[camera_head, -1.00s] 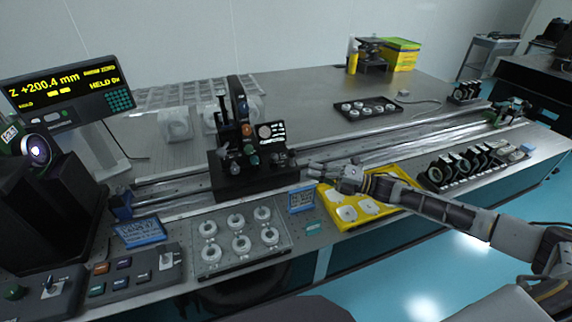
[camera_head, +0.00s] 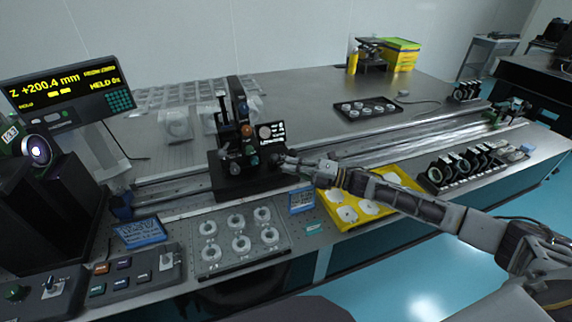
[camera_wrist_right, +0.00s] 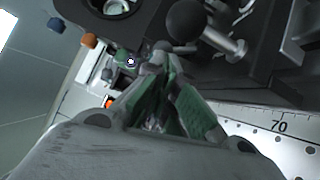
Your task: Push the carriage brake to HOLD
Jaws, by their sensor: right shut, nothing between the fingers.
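The black carriage (camera_head: 232,184) sits on the long rail, with an upright post and several coloured knobs on it. My right gripper (camera_head: 280,160) reaches in from the right, its fingertips at the carriage's right side. In the right wrist view the right gripper (camera_wrist_right: 160,62) is shut and empty, with its tips close to a black ball knob (camera_wrist_right: 187,20) on a metal stem (camera_wrist_right: 226,44). I cannot tell whether the tips touch the knob. No HOLD marking on the carriage is readable, and I cannot tell which control is the brake. My left gripper is out of view.
The display (camera_head: 68,92) reads Z +200.4 mm. A yellow tray (camera_head: 336,212) lies under my right forearm. A tray of white rings (camera_head: 208,266) and a control box (camera_head: 130,277) stand in front of the rail. A scale (camera_wrist_right: 290,140) shows 70.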

